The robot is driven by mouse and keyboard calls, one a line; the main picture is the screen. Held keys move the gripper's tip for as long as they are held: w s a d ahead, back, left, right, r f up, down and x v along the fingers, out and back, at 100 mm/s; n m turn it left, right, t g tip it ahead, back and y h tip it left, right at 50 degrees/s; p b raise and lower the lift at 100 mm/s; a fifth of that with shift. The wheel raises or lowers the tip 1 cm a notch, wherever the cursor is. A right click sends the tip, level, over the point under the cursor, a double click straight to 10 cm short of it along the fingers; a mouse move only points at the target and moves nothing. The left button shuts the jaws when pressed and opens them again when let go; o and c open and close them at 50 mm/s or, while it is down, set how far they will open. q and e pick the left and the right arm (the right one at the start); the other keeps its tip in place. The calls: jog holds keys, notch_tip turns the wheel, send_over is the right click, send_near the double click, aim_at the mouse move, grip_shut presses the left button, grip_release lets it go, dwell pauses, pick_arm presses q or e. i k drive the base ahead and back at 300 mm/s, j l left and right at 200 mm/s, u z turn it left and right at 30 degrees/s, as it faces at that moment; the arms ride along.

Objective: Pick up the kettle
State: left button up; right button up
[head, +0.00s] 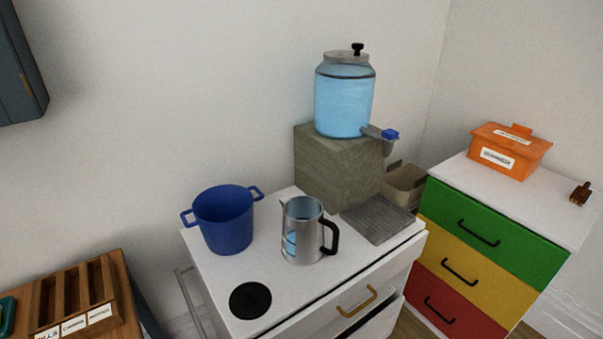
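The kettle (300,235) is a silver metal jug with a black handle on its right side. It stands upright on the white cabinet top (273,277), with blue showing on its side and at its open top. Neither of my grippers shows in the head view.
A blue two-handled pot (225,220) stands left of the kettle, and a black round pad (250,300) lies in front. Behind, a water dispenser (343,100) sits on a grey-brown block (335,170). A grey ridged mat (378,218) lies to the right. A drawer unit (490,235) stands further right.

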aim_at(303, 232)
jog(key=z, duration=1.6)
jog(key=k+j, duration=0.2)
jog(key=j, duration=0.15)
jog(key=k+j, duration=0.45)
jog(key=j, duration=0.25)
